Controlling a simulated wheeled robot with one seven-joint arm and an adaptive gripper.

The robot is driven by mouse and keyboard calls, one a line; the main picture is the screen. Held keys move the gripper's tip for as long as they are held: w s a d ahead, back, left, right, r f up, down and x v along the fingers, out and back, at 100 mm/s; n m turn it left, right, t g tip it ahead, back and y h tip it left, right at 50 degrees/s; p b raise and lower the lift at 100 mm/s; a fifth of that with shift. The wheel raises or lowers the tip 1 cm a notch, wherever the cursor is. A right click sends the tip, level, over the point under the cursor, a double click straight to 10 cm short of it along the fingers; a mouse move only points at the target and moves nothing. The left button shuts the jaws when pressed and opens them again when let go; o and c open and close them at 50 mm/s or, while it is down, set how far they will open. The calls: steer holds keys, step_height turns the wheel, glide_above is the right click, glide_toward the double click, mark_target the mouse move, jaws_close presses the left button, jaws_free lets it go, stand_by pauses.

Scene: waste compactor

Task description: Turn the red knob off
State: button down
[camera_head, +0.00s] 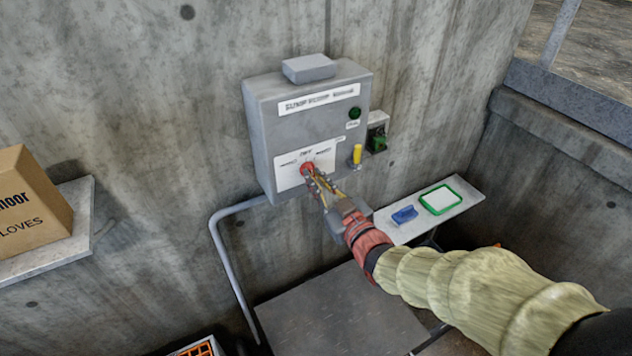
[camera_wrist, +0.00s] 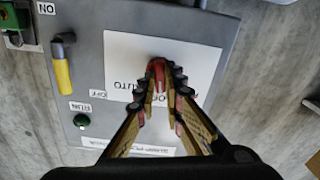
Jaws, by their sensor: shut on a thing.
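The red knob (camera_head: 307,168) is on a white label plate low on the front of a grey control box (camera_head: 262,150). In the wrist view the red knob (camera_wrist: 158,72) shows between my fingertips, partly hidden by them. My gripper (camera_head: 312,178) reaches in from the lower right, its fingers closed on the knob. In the wrist view my gripper (camera_wrist: 160,78) has its two fingers converging on the knob. The knob's exact angle is hard to make out.
A yellow-handled lever (camera_head: 357,154) and a small green-fronted box (camera_head: 376,138) are right of the knob. A shelf (camera_head: 405,233) holds a blue item (camera_head: 404,215) and a green-rimmed tray (camera_head: 457,191). A cardboard box (camera_head: 32,205) stands left. A bent pipe (camera_head: 222,265) runs below.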

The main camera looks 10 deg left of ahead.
steer(key=shift+m, duration=1)
steer(key=c, duration=2)
jaws_free()
steer(key=shift+o, duration=0.5)
steer(key=shift+s+d, duration=0.1)
steer(key=v, duration=1.1)
steer(key=shift+s+d, duration=0.2)
steer(key=shift+s, duration=0.1)
